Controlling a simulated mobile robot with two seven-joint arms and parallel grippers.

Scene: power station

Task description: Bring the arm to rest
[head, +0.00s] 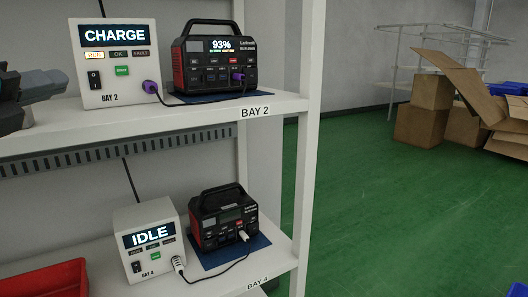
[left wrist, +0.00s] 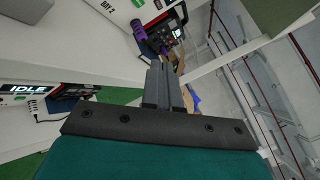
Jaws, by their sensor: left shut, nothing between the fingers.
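My left gripper (head: 58,82) comes in at the left edge of the head view, beside the white BAY 2 charger box (head: 117,62) and apart from it. In the left wrist view its fingers (left wrist: 158,68) are together with nothing between them. The BAY 2 box reads CHARGE. A purple plug on its cable sits in the front of the red and black power station (head: 208,73), which reads 93%. The purple plug (left wrist: 138,30) also shows in the left wrist view. My right gripper is in neither view.
On the shelf below, the BAY 4 box (head: 135,254) reads IDLE, with a cable to a second power station (head: 226,214). A red bin (head: 42,283) stands at lower left. The shelf post (head: 309,130) is close. Green floor (head: 400,220) is open; cardboard boxes (head: 422,123) stand beyond.

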